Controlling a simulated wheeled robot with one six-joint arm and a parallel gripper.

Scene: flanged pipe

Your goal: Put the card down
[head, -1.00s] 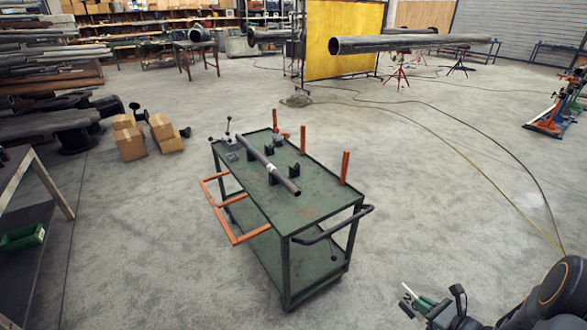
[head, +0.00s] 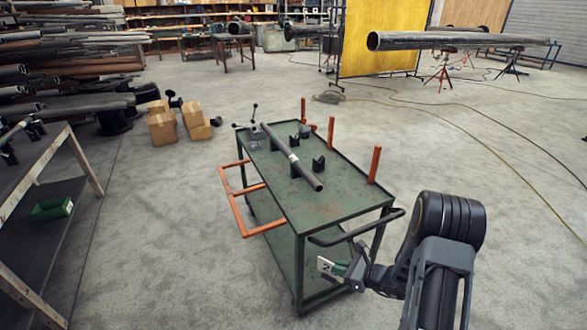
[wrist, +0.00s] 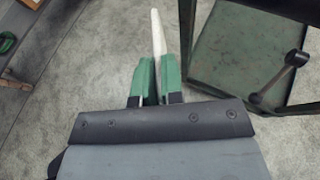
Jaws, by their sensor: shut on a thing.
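The card (head: 326,266) is a small white plate with dark marks, held upright at the tip of my gripper (head: 340,270). In the wrist view the card (wrist: 158,35) shows edge-on as a thin pale strip between the green fingers of my gripper (wrist: 158,78). The gripper is shut on it. In the head view the gripper and card are at the near end of the green cart (head: 340,203), below its handle and top level. The card appears in front of the cart's near leg and lower shelf; I cannot tell the gap.
A grey pipe (head: 290,154) lies on supports on the cart top, with orange posts (head: 375,165) along the right edge. Cardboard boxes (head: 163,127) sit behind. Floor between bench and cart is clear.

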